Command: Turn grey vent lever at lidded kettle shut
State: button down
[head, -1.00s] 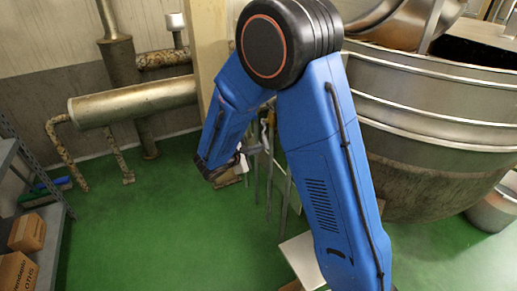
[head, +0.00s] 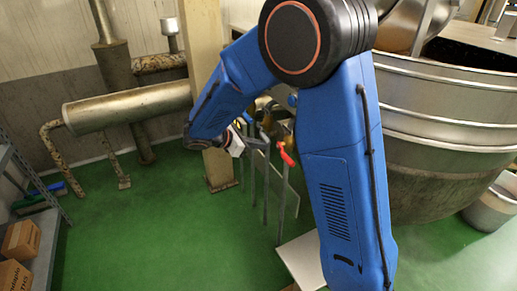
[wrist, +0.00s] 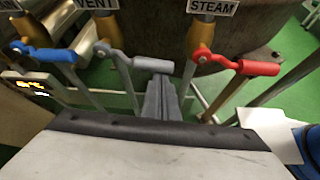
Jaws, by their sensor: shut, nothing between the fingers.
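The grey vent lever (wrist: 147,64) shows in the wrist view under a VENT label (wrist: 97,27). Its handle extends right from its pivot, nearly level in the picture. My gripper (wrist: 160,82) is shut and empty, its fingertips at the free end of the grey handle; I cannot tell whether they touch. The large metal kettle (head: 440,120) stands at the right, partly behind my arm.
A red lever (wrist: 238,66) under a STEAM label is right of the grey one; it also shows in the head view (head: 286,155). A blue lever (wrist: 45,53) is to the left. Thin posts stand below. Open green floor (head: 150,225) lies left.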

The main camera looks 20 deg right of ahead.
jog(key=shift+s+r, duration=0.1)
jog(key=shift+r, duration=0.5)
dwell(0.3)
